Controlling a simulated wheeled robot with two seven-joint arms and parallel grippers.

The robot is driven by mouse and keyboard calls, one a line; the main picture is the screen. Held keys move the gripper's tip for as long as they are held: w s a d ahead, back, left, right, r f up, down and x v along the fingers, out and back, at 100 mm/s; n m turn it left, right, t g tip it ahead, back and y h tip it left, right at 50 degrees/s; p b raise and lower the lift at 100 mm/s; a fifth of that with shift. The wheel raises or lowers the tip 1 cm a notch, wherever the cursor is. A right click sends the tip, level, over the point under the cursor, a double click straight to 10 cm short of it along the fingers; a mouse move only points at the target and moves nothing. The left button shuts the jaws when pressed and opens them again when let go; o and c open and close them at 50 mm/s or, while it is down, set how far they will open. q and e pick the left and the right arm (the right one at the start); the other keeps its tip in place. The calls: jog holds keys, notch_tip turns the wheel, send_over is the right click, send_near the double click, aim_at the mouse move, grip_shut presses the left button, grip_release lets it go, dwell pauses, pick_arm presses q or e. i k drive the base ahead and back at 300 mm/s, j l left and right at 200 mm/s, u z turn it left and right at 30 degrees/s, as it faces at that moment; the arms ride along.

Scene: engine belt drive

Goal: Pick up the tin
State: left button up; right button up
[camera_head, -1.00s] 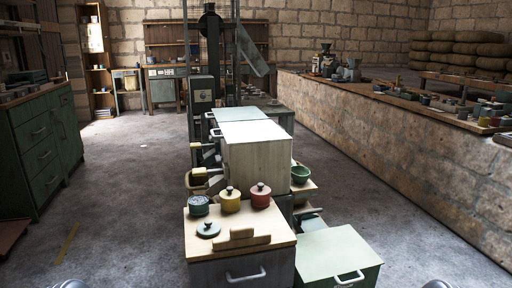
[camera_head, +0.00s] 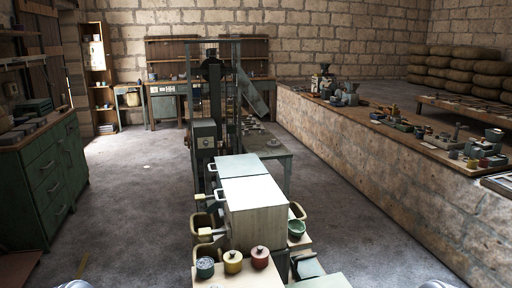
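A small dark teal round tin (camera_head: 205,267) stands at the left of a row on the pale top at the bottom centre. Beside it are a yellow lidded pot (camera_head: 233,262) and a red lidded pot (camera_head: 260,257), each with a knob. I cannot tell for sure which object is the tin meant. Neither gripper shows; only rounded grey parts, likely mine, peek in at the bottom left and right edges.
A green drawer cabinet (camera_head: 45,180) is at left. A stone counter (camera_head: 385,165) with several small items runs along the right. Floor is clear on both sides.

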aim_at(205, 267)
jog(key=k+j, duration=0.1)
jog(key=k, duration=0.3)
jog(key=i+j+z, duration=0.1)
jog(key=j+z, duration=0.2)
jog(key=z, duration=0.15)
jog(key=i+j+z, duration=0.1)
jog(key=j+z, duration=0.6)
jog(key=z, duration=0.15)
jog(key=j, duration=0.7)
jog(key=k+j+z, duration=0.15)
jog(key=j, duration=1.2)
jog(key=z, duration=0.05)
